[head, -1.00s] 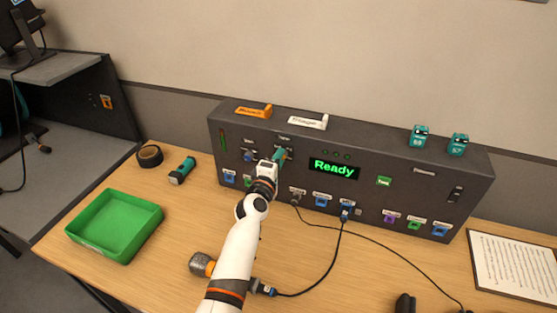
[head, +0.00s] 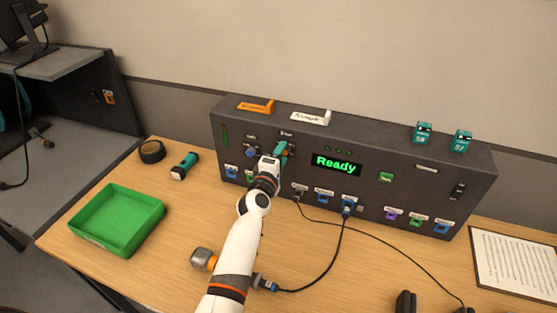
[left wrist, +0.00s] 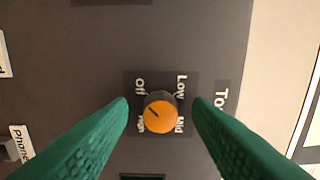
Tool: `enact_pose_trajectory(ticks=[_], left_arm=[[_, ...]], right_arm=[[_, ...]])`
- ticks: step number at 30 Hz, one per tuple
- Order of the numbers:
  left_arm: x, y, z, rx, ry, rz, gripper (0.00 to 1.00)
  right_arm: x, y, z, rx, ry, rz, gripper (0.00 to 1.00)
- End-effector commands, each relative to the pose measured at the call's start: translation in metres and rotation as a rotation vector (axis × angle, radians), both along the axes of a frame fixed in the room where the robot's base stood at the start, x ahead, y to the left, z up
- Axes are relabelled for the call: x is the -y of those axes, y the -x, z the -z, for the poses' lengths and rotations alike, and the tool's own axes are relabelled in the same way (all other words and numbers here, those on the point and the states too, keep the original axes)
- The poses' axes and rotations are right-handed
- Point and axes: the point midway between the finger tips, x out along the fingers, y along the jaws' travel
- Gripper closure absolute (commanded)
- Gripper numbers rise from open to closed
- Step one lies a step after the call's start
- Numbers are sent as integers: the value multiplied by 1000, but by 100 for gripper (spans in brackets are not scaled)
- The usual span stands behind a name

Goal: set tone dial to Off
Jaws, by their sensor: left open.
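The tone dial (left wrist: 160,113) is a round orange knob on the dark panel in the left wrist view. Off, Low, Mid and High are printed around it, and a partly cut-off label starts "To". Its dark pointer line slants up-left, toward Off. My left gripper (left wrist: 161,103) is open, with one green finger on each side of the dial; I cannot tell whether they touch it. In the head view my left gripper (head: 281,152) is at the panel's upper left part and hides the dial.
The dark control panel (head: 400,180) has a green "Ready" display (head: 336,163). Cables run from its lower sockets across the table. A printed sheet (head: 515,265) lies on the right.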

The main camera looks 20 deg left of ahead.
Motion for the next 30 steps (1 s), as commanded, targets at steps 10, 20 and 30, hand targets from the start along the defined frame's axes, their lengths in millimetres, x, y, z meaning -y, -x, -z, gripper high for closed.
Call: enact_pose_trajectory(ticks=[10, 20, 30], left_arm=[[-2, 58, -2, -4, -2, 0, 54], [-4, 112, 0, -1, 0, 0, 54], [-4, 119, 0, 0, 1, 1, 54]], right_arm=[[0, 0, -25, 0, 0, 0, 64], [0, 0, -35, -1, 0, 0, 64], [0, 1, -36, -1, 0, 0, 64]])
